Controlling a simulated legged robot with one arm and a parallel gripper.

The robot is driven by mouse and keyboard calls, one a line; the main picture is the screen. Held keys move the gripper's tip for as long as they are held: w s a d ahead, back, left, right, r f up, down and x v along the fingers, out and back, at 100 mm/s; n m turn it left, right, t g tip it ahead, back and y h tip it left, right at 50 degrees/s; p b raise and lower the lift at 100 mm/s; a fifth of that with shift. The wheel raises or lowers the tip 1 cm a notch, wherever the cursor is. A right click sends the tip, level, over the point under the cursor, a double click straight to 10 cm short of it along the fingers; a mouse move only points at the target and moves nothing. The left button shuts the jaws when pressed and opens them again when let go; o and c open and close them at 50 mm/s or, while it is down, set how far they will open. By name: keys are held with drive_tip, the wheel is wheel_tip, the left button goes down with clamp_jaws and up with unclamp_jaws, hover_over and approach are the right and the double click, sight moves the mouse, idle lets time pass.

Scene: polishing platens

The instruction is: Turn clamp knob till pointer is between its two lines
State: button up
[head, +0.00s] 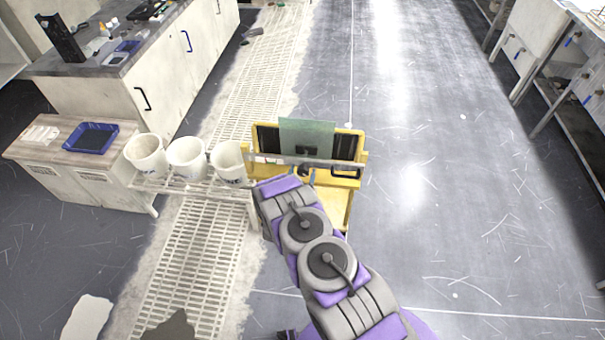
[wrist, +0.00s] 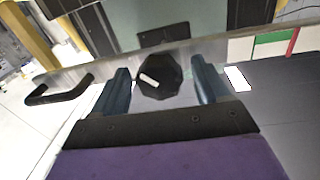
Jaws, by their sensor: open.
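The clamp knob (wrist: 170,68) is black and many-sided, with a white pointer mark (wrist: 149,80) on its face that slants down to the right. It sits on a metal bar (wrist: 125,68). In the wrist view my gripper (wrist: 162,86) is open, with one blue finger on each side of the knob and a visible gap on both sides. In the head view my arm reaches to the yellow fixture (head: 352,148), and the knob is small and dark there (head: 304,170). I cannot make out the two lines around the knob.
A black handle (wrist: 58,90) is left of the knob. A green-and-red strip (wrist: 272,48) and a white label (wrist: 237,78) are at the right. A grey-green plate (head: 307,136) stands in the fixture. White buckets (head: 186,158) are on the left; floor right is clear.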

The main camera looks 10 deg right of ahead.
drive_tip(key=shift+w+d, duration=0.2)
drive_tip(key=shift+w, duration=0.3)
drive_tip(key=c, duration=1)
drive_tip(key=shift+r, duration=0.1)
